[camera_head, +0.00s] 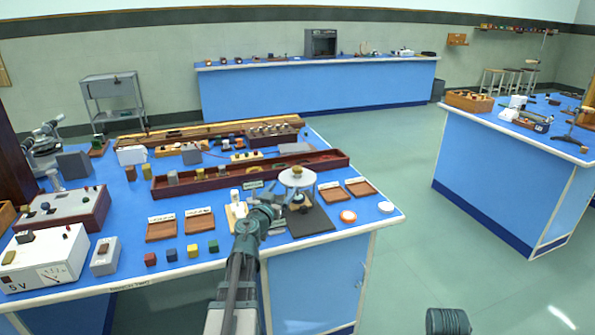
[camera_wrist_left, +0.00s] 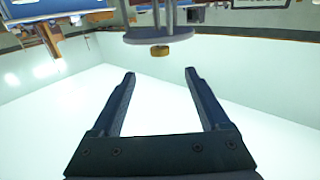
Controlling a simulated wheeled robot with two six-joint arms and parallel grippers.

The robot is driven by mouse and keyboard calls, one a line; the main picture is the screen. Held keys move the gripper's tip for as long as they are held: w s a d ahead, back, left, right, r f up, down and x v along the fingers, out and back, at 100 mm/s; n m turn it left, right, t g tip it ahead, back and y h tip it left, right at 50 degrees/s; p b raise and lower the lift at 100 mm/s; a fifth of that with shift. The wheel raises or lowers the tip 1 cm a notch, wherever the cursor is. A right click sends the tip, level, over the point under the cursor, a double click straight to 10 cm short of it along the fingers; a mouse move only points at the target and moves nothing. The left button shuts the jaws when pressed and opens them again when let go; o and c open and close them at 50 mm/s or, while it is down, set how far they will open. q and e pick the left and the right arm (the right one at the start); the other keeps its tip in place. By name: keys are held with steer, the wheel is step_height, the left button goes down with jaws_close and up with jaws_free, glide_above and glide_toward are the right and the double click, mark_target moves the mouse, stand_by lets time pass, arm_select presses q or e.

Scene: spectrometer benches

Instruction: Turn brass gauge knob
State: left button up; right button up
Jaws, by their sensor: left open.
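The brass knob (camera_head: 297,169) sits on top of a round pale gauge disc (camera_head: 297,179) on a stand near the front right of the blue bench. In the left wrist view the picture is upside down, and the brass knob (camera_wrist_left: 159,51) hangs below the grey disc (camera_wrist_left: 160,37). My left gripper (camera_head: 272,206) is beside the stand, to the left of and lower in the picture than the knob. In the left wrist view my left gripper (camera_wrist_left: 160,74) is open and empty, with the knob beyond the gap between its fingertips, apart from them. My right gripper does not show.
A dark mat (camera_head: 315,222) lies under the stand. Wooden trays (camera_head: 360,188), a white round dish (camera_head: 348,216) and coloured cubes (camera_head: 192,251) are nearby. A long dark red rail box (camera_head: 230,178) runs behind. The floor right of the bench is clear.

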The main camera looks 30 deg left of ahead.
mark_target(296, 172)
arm_select(q)
steer(key=w, duration=0.4)
steer(key=w+a, duration=0.1)
steer(key=w, duration=0.4)
steer(key=w+a, duration=0.1)
steer(key=w, duration=0.3)
steer(key=shift+w+a, duration=0.2)
steer(key=shift+w, duration=0.15)
jaws_close()
steer(key=shift+d+y, duration=0.1)
steer(key=shift+y, duration=0.2)
